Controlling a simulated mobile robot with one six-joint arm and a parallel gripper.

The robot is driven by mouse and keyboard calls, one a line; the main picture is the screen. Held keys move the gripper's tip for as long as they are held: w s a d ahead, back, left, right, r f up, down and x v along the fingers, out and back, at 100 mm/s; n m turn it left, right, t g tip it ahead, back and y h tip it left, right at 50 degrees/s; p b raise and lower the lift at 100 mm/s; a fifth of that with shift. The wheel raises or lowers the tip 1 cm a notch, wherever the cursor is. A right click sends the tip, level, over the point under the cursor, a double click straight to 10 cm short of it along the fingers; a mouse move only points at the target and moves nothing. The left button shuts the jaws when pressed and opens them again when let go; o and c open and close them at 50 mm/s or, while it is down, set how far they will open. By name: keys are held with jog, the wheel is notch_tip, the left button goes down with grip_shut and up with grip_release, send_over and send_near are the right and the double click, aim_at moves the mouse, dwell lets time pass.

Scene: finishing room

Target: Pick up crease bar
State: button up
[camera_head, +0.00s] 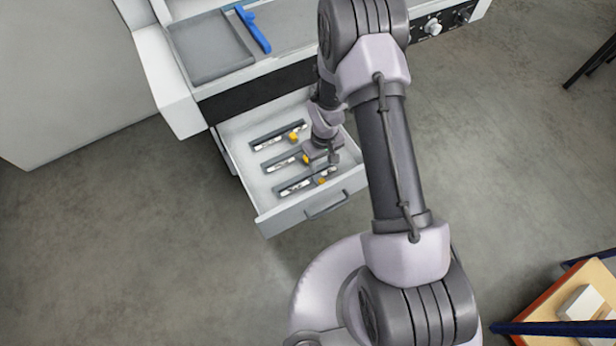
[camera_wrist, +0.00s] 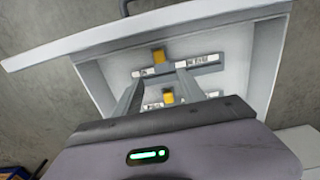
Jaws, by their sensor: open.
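Three similar dark grey bars, each with white labels and a yellow tab, lie in the open drawer (camera_head: 262,200): a rear bar (camera_head: 277,137), a middle bar (camera_head: 280,163) and a front bar (camera_head: 293,187). The labels are too small to read, so I cannot tell which is the crease bar. My gripper (camera_head: 331,158) is above the right side of the drawer, partly hidden by its wrist. In the wrist view my gripper (camera_wrist: 161,76) is open, with nothing held. The front bar (camera_wrist: 207,65) shows near its fingertips, and another bar (camera_wrist: 153,105) is partly hidden behind the fingers.
The drawer front has a handle (camera_head: 327,205). Above the drawer is a machine top with a grey tray (camera_head: 210,50) and a blue tool (camera_head: 253,28). A wooden-topped stand (camera_head: 555,305) with white blocks is at lower right. The floor left of the drawer is clear.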

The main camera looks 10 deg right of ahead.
jog(key=b, duration=0.1)
send_over(321, 179)
jog(key=f, duration=0.5)
jog(key=shift+w+f, duration=0.15)
jog(key=shift+w, duration=0.1)
jog(key=f+b, duration=0.3)
jog(key=f, duration=0.2)
jog(key=shift+s+f, duration=0.2)
jog(key=shift+r, duration=0.15)
jog(key=shift+c, duration=0.9)
grip_shut()
